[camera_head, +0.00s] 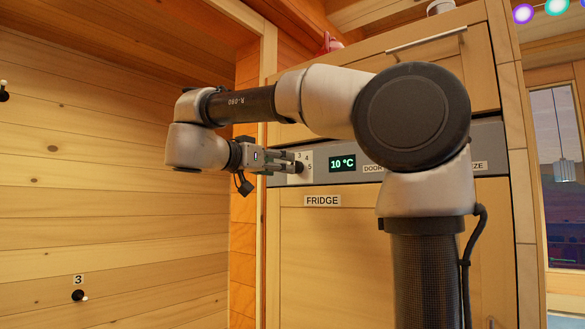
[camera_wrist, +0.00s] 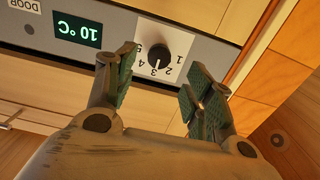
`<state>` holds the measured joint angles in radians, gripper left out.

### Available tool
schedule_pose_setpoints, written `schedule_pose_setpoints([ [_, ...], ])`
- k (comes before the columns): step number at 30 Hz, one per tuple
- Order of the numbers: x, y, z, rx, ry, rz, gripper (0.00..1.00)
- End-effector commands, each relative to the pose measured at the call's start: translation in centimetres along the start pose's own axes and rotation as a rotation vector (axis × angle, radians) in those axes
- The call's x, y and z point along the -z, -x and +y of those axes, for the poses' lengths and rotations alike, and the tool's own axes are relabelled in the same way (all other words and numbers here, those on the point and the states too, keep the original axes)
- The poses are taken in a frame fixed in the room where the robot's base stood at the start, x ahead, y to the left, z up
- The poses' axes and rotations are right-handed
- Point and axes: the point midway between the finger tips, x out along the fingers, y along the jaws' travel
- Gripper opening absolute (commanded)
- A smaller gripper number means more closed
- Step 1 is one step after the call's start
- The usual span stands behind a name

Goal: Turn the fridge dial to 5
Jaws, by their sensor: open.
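The fridge dial is a small black knob (camera_wrist: 157,49) on a white plate marked 1 to 5, upside down in the wrist view. A small pale mark on the knob seems to point near the 3, but it is too small to be sure. My gripper (camera_wrist: 161,78) is open, its two green-padded fingers apart, with the knob beyond and roughly between their tips. I cannot tell whether either finger touches it. In the head view my gripper (camera_head: 287,164) reaches to the dial plate (camera_head: 307,167), partly hiding it. The green display (camera_head: 342,163) beside the dial reads 10 °C.
The grey control strip (camera_head: 375,164) also carries labels, partly hidden behind my arm. The fridge door (camera_head: 330,255) lies below, labelled FRIDGE. A wood wall (camera_head: 110,190) with a numbered hook (camera_head: 79,295) stands at left. The space before the lower door's left part is clear.

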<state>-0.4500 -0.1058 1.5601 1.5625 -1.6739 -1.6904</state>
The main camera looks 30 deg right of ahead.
Motion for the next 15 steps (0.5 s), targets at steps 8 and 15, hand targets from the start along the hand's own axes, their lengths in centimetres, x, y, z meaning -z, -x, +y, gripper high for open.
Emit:
schedule_pose_setpoints([
  [8, 0.1, -4.8, 0.1, -0.003, -0.002, 0.003, 0.53],
  [15, 0.1, -6.5, 0.1, 0.001, -0.003, 0.003, 0.53],
])
